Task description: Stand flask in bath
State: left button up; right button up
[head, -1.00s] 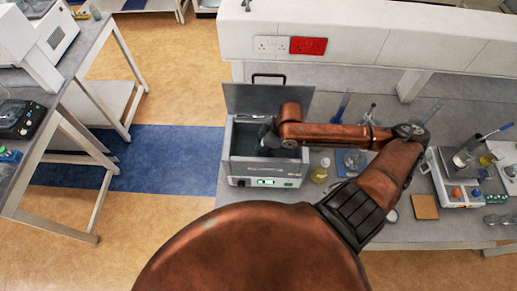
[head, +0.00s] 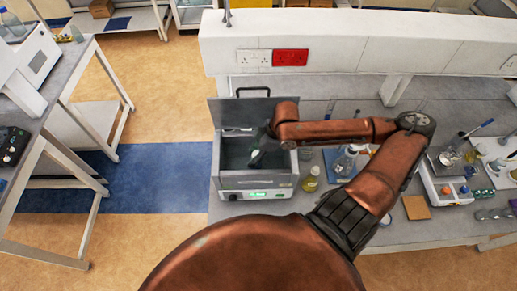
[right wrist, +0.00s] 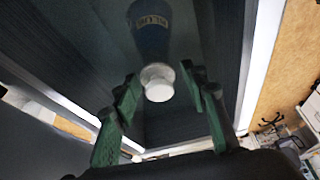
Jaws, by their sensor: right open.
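The bath (head: 255,183) is a grey box with its lid (head: 228,112) raised at the back and a green-lit display on its front. My right gripper (head: 257,152) reaches down into its opening. In the right wrist view, the green fingers of my right gripper (right wrist: 164,88) are open, one on each side of the white cap of a flask (right wrist: 150,36). The flask has a bluish body with a pale label and is inside the dark bath walls. Its base is hidden, so I cannot tell how it rests. My left gripper is not in view.
A yellow-liquid flask (head: 310,180) stands just right of the bath. A clear flask (head: 345,161) stands on a blue pad farther right. An orange-brown square (head: 416,207) and a white device (head: 448,188) lie beyond. My right arm spans above this bench.

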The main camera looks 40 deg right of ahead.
jog(key=p+v, duration=0.1)
jog(key=v, duration=0.5)
